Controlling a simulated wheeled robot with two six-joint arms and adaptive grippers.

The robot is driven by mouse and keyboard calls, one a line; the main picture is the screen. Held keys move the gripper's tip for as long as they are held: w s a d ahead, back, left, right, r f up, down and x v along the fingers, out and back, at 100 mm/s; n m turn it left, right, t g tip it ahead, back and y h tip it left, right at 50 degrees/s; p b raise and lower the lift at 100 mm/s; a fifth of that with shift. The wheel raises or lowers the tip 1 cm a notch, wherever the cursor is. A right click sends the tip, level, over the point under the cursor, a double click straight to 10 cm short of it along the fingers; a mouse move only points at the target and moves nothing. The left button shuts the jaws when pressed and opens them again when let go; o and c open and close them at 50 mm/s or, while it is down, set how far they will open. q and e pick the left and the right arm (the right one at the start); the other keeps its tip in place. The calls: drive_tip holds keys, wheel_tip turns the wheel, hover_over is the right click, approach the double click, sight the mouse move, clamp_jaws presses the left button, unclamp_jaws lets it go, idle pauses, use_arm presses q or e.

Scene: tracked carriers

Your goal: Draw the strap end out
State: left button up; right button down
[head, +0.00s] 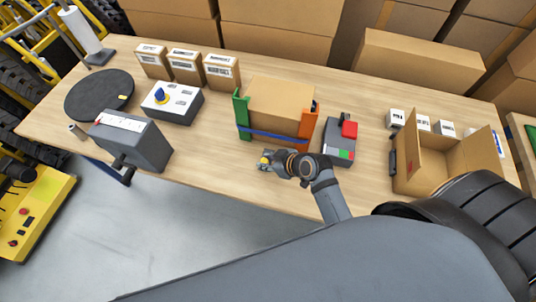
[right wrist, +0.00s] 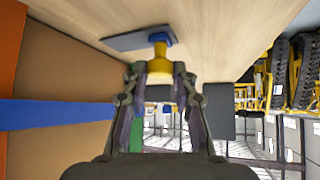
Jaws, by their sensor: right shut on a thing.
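A blue strap (head: 270,135) runs across the front of a brown carton (head: 280,98) between a green upright (head: 241,115) and an orange upright (head: 308,122). In the right wrist view the strap (right wrist: 55,113) crosses the carton at the left. My right gripper (head: 268,162) is low in front of the strap. In the right wrist view its fingers (right wrist: 160,78) are shut on a yellow knob (right wrist: 159,66) with a blue collar (right wrist: 160,38), over a flat dark blue plate (right wrist: 135,38) on the table. Whether the strap joins the knob is hidden. My left gripper is not in view.
A grey box with red and green buttons (head: 338,138) stands just right of my gripper. An open carton (head: 440,170) is further right. A grey cranked box (head: 135,140), a white-topped box with a blue knob (head: 172,102) and a black disc (head: 98,94) are left. Bare tabletop (head: 210,155) lies left of my gripper.

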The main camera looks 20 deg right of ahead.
drive_tip(key=shift+s+f, duration=0.1)
drive_tip(key=shift+f, duration=0.05)
drive_tip(key=c, duration=1.4)
unclamp_jaws()
drive_tip(key=shift+s+a, duration=0.1)
drive_tip(key=shift+a, duration=0.05)
drive_tip(key=shift+s+d+r, duration=0.15)
drive_tip(key=shift+d+r, duration=0.05)
drive_tip(key=shift+r, duration=0.15)
drive_tip(key=shift+v, duration=5.65)
